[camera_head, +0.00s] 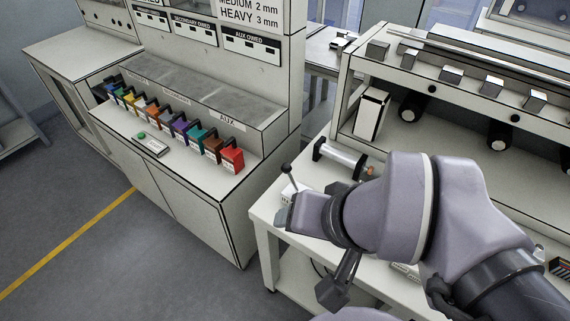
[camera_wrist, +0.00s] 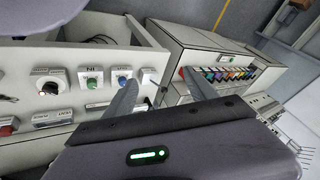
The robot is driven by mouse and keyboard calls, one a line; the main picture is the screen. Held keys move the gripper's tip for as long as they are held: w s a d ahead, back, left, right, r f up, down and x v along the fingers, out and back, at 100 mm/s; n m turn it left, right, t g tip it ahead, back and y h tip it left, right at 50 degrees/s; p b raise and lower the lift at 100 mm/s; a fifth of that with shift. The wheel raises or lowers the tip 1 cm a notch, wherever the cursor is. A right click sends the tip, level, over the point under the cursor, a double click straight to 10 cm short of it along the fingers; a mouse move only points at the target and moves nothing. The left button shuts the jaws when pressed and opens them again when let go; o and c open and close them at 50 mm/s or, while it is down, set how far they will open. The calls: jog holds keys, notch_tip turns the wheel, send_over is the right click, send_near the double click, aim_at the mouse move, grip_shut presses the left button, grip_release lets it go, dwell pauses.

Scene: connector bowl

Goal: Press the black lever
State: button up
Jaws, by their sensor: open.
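A thin black lever with a round black knob (camera_head: 286,168) stands up from a small white box (camera_head: 288,192) at the left end of the white workbench in the head view. My gripper (camera_head: 281,215) is just in front of and below the lever in that picture; whether it touches the lever cannot be told. In the wrist view my gripper (camera_wrist: 160,76) shows two pale fingers spread apart with nothing held between them. I cannot make out the lever for certain in the wrist view.
The white workbench (camera_head: 262,214) carries a grey cylinder (camera_head: 341,157) near the lever. A cabinet (camera_head: 180,185) with a row of coloured blocks stands left. Floor at left is clear.

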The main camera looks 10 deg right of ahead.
jog(key=shift+w+r, duration=0.15)
jog(key=c, duration=0.3)
jog(key=w+r, duration=0.1)
jog(key=w, duration=0.2)
jog(key=w+r+n+g+p, duration=0.1)
jog(key=w+r, duration=0.1)
jog(key=w, duration=0.2)
jog(key=w+r+n, duration=0.1)
jog(key=w+r, duration=0.1)
jog(key=w, duration=0.1)
jog(key=shift+w+d+r+p, duration=0.1)
jog(key=shift+w+d+p, duration=0.1)
jog(key=shift+d+p, duration=0.15)
grip_shut()
jog(key=w+d+n+g+p, duration=0.1)
jog(key=w+n+g, duration=0.1)
jog(key=w, duration=0.9)
jog(key=w+d+f+n+g+p, duration=0.1)
jog(key=w+f+n, duration=0.1)
jog(key=w+f, duration=0.4)
jog(key=w+d+f+n+p, duration=0.1)
jog(key=w+d+f+n, duration=0.1)
jog(key=w+f, duration=0.4)
jog(key=w, duration=0.2)
jog(key=shift+w+d+f+g, duration=0.3)
jog(key=shift+w+f+g, duration=0.05)
jog(key=shift+w+g, duration=0.05)
